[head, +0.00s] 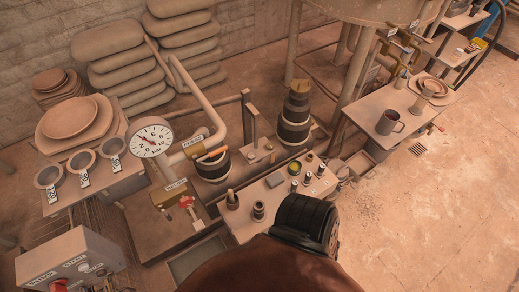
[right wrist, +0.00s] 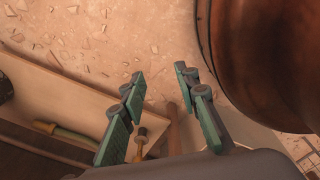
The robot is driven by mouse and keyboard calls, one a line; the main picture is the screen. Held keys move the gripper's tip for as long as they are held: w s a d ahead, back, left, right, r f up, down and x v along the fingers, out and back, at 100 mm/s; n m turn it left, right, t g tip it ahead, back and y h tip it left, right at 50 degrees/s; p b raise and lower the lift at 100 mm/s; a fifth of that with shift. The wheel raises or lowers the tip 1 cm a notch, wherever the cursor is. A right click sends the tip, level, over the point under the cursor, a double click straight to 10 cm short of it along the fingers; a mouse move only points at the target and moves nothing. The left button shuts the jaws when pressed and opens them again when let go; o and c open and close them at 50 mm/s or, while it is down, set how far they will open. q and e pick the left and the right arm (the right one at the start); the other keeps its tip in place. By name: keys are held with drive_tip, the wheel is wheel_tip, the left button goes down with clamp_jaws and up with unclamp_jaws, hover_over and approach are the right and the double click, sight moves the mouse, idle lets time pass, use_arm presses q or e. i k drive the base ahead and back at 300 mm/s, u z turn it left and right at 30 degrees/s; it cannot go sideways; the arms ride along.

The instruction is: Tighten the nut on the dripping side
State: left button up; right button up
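No nut and no drip can be made out in either view. In the head view, dark banded round bodies stand on the equipment, one tall (head: 295,110) and one lower with an orange handle (head: 212,165). A round pressure gauge (head: 151,137) stands left of the lower one, near a small red valve handle (head: 187,201). My right gripper (right wrist: 160,76) shows in the right wrist view, its two teal fingers apart and nothing between their tips. A brass-ended fitting (right wrist: 142,134) lies beyond and below the fingers. My left gripper is not in view.
A light bench (head: 270,222) with small cylinders stands in the middle. A table with a mug (head: 389,122) is at right. Bowls (head: 80,130) and stacked sacks (head: 120,65) are at left. A control box (head: 70,262) is at lower left. Floor at right is mostly clear.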

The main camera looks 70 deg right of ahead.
sight(270, 146)
drive_tip(key=k, duration=0.35)
drive_tip(key=z, duration=0.8)
